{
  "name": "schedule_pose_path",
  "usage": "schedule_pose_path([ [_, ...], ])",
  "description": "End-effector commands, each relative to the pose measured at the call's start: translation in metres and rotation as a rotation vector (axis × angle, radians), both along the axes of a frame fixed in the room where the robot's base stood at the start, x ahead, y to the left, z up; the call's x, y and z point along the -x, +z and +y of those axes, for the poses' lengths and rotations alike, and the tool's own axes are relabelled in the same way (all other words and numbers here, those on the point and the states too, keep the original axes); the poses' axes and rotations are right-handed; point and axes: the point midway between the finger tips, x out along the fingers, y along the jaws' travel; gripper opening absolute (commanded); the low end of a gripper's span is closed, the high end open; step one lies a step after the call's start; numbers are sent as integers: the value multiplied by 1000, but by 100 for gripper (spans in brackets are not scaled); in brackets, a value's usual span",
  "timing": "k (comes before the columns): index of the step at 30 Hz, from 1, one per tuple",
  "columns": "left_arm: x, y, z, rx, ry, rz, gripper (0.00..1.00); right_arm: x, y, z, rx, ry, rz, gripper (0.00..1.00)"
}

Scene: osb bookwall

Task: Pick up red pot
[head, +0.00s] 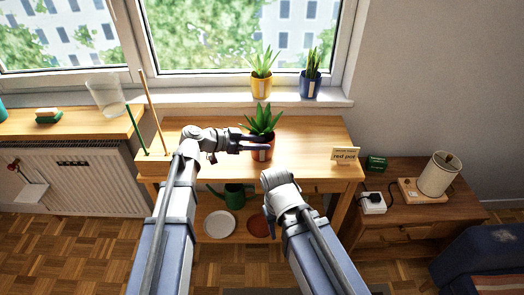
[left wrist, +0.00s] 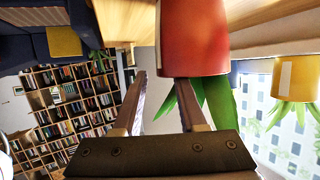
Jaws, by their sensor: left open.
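The red pot (head: 262,154) stands upright on the wooden table (head: 335,130), with a spiky green plant in it. My left gripper (head: 256,143) reaches in from the left at the height of the pot's upper part and overlaps it in the head view. In the left wrist view, which is upside down, the pot (left wrist: 193,38) looms large just past the fingertips. The two fingers (left wrist: 165,90) are apart with nothing clamped between them. Whether a finger touches the pot or leaves is unclear. My right arm ends low in front of the table; its fingers do not show.
A yellow pot (head: 261,86) and a blue pot (head: 310,86) with plants stand on the windowsill behind. A "red pot" sign (head: 345,154) stands at the table's right. Tall sticks (head: 152,112) rise at its left. A watering can (head: 233,195) sits on the lower shelf.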

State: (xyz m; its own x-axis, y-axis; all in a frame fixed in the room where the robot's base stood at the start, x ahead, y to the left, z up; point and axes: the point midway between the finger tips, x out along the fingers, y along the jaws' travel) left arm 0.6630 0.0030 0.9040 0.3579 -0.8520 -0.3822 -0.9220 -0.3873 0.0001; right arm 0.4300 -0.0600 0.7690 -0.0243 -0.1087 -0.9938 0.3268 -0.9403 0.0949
Motion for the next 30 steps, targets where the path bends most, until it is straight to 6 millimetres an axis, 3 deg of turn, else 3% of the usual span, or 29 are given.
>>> schedule_pose_path([
  [8, -2, -2, -5, 0, 0, 0, 40, 0, -2, 0, 0, 0, 0, 50],
  [19, -2, -2, -5, -1, -1, 1, 0, 0, -2, 0, 0, 0, 0, 50],
  [30, -2, -3, -5, -3, -1, 2, 0, 0, -2, 0, 0, 0, 0, 50],
])
